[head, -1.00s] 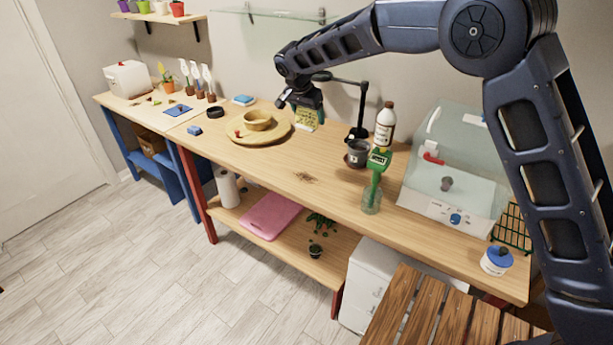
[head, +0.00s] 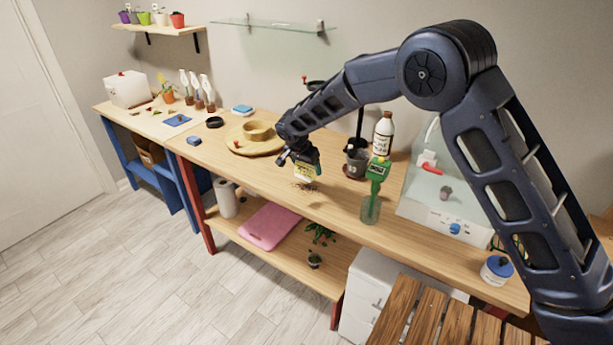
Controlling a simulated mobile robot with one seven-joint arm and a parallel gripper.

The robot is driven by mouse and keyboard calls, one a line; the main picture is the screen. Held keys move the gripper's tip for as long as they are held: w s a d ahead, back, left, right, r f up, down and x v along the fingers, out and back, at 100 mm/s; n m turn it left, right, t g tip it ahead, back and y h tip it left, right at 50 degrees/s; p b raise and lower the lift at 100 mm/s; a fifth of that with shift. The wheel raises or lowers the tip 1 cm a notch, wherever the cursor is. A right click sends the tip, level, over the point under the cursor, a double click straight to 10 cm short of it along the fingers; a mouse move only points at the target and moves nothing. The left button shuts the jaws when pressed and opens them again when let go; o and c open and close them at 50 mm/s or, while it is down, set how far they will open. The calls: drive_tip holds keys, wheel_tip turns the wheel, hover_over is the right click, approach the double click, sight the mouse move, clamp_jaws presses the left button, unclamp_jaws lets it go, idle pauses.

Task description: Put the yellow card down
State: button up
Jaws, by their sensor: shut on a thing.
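The yellow card (head: 306,172) has dark print on it and hangs below my gripper (head: 301,158). My gripper is shut on the card and points down over the middle of the wooden bench (head: 262,183). The card's lower edge is close to a small patch of brown crumbs or roots (head: 303,186) on the bench top. I cannot tell whether the card touches the bench. My gripper hides the card's upper part.
A round wooden board (head: 240,147) with a bowl stands left of the gripper. A dark grey pot (head: 356,163), a white bottle (head: 383,134) and a green-topped glass bottle (head: 371,208) stand to the right. The bench front between board and glass bottle is mostly clear.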

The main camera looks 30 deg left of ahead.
sight(307, 175)
drive_tip(key=shift+f, duration=2.15)
drive_tip(key=shift+f, duration=0.1)
drive_tip(key=o, duration=1)
drive_tip(key=v, duration=1.2)
